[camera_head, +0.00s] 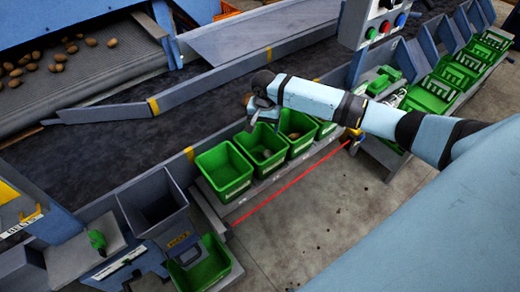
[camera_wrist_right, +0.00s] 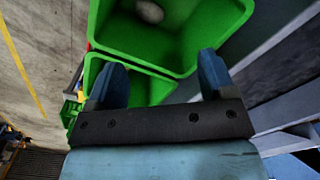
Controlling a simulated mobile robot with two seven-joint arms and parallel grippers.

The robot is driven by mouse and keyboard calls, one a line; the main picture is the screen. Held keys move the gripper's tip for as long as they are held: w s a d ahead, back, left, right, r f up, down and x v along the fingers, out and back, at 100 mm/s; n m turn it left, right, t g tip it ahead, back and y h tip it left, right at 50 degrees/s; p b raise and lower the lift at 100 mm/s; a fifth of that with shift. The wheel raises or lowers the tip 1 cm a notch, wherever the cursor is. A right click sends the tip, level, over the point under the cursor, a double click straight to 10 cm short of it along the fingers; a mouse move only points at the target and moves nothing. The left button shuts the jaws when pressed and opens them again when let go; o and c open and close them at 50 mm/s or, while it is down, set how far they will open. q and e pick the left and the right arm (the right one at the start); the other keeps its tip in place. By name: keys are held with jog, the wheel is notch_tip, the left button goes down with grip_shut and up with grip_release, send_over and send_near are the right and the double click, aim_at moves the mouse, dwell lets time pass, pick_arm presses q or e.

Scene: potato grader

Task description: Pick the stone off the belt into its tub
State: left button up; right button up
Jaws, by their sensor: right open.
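My right gripper (camera_head: 258,113) is above the row of green tubs beside the dark belt (camera_head: 110,155). In the right wrist view its two blue fingers (camera_wrist_right: 160,85) are apart with nothing between them. A rounded greyish object (camera_wrist_right: 150,11), which looks like the stone, lies inside a green tub (camera_wrist_right: 215,45) beyond the fingertips. In the head view, the near tub (camera_head: 224,188) looks empty. A small object shows in the second tub (camera_head: 240,142) and a brownish lump in the third (camera_head: 303,150); I cannot tell what they are. My left gripper is out of view.
Several potatoes (camera_head: 60,57) lie on the upper conveyor at the far left. A grey hopper (camera_head: 155,205) stands left of the tubs above another green tub (camera_head: 232,270). A control box with buttons (camera_head: 375,20) and more green crates (camera_head: 430,98) are at the right.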

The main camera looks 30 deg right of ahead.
notch_tip(320, 180, up, 14)
jog(key=shift+b, duration=0.4)
dwell(0.3)
